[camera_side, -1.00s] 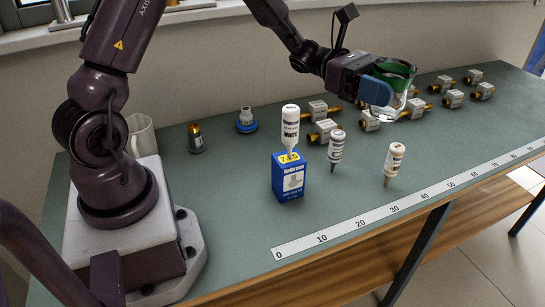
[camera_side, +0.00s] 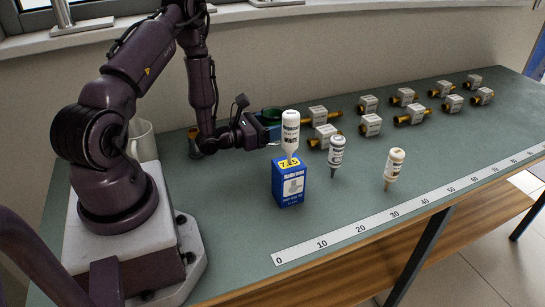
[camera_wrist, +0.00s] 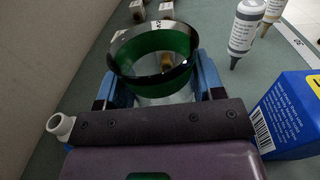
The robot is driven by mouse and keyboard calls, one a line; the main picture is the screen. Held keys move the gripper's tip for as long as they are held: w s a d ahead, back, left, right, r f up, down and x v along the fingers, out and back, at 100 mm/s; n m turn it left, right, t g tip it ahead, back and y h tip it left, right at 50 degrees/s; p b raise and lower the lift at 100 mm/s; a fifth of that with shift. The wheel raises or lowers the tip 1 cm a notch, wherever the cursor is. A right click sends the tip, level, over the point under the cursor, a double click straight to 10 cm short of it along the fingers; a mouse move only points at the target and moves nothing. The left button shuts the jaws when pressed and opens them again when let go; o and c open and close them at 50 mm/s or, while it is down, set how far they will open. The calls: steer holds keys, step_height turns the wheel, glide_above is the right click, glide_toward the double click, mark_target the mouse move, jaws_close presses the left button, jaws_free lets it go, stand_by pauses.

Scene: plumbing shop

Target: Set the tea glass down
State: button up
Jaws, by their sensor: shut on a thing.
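The tea glass (camera_wrist: 150,68), clear with a green band and dark rim, stands upright between my gripper's blue fingers in the wrist view. My gripper (camera_wrist: 153,88) is shut on it. In the side view the green top of the glass (camera_side: 271,114) shows above my gripper (camera_side: 266,129), low over the bench behind the blue box. The lower glass is mostly hidden there, so I cannot tell whether it touches the bench.
The blue box (camera_side: 289,184) with a white bottle (camera_side: 290,133) stands in front of my gripper. Two more bottles (camera_side: 335,152) (camera_side: 394,167) stand to the right. Several brass-and-white fittings (camera_side: 370,125) fill the back right. The front has a ruler strip (camera_side: 350,229) and clear bench.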

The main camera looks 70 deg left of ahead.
steer(key=shift+f, duration=3.4)
steer(key=shift+f, duration=0.15)
steer(key=o, duration=1)
steer(key=shift+s, duration=0.2)
steer(key=s, duration=1.1)
steer(key=shift+s+d, duration=0.3)
steer(key=shift+d, duration=0.1)
